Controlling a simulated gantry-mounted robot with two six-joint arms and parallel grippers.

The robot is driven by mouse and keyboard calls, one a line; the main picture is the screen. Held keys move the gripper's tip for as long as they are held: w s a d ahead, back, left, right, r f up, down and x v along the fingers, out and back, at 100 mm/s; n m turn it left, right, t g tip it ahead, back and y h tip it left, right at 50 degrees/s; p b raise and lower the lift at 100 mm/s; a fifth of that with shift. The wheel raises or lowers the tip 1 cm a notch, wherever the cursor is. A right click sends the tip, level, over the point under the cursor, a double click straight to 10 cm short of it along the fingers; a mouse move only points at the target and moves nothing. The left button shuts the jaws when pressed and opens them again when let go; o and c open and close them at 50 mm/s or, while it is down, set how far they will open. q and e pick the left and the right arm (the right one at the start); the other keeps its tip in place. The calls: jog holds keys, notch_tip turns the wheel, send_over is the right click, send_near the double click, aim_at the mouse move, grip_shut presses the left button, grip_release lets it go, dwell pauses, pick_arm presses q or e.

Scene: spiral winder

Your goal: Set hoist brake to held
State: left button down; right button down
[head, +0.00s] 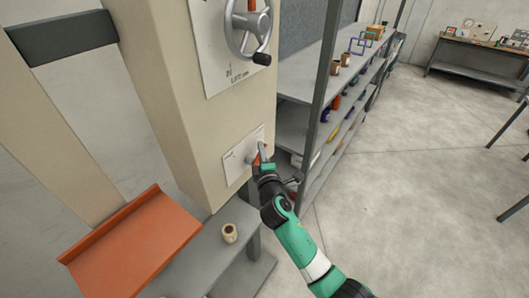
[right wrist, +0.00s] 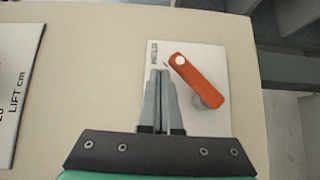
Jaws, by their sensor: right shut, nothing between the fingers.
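The brake lever is an orange bar (right wrist: 198,82) on a small white plate (right wrist: 218,57) on the beige column. In the right wrist view it slants from upper left to lower right, with a pale round spot at its upper end and a grey round part by its lower end. In the head view the plate (head: 232,166) is low on the column face, and my gripper partly hides the lever. My right gripper (right wrist: 160,75) is shut and empty, with its fingertips over the plate just left of the lever's upper end. I cannot tell whether they touch it. My left gripper is out of view.
A handwheel (head: 238,42) with a black knob sits above on a panel marked LIFT cm. An orange tray (head: 130,245) and a small spool (head: 229,233) are at lower left. A grey shelf unit (head: 300,90) with several items stands close behind the column.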

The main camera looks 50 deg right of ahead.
jog(key=shift+d, duration=0.3)
dwell(0.5)
jog(key=s+a+r+p, duration=0.3)
jog(key=s+a+r, duration=0.3)
jog(key=s+r, duration=0.1)
jog(key=shift+s+a+r+p, duration=0.35)
jog(key=shift+s+p, duration=0.05)
jog(key=shift+s, duration=0.15)
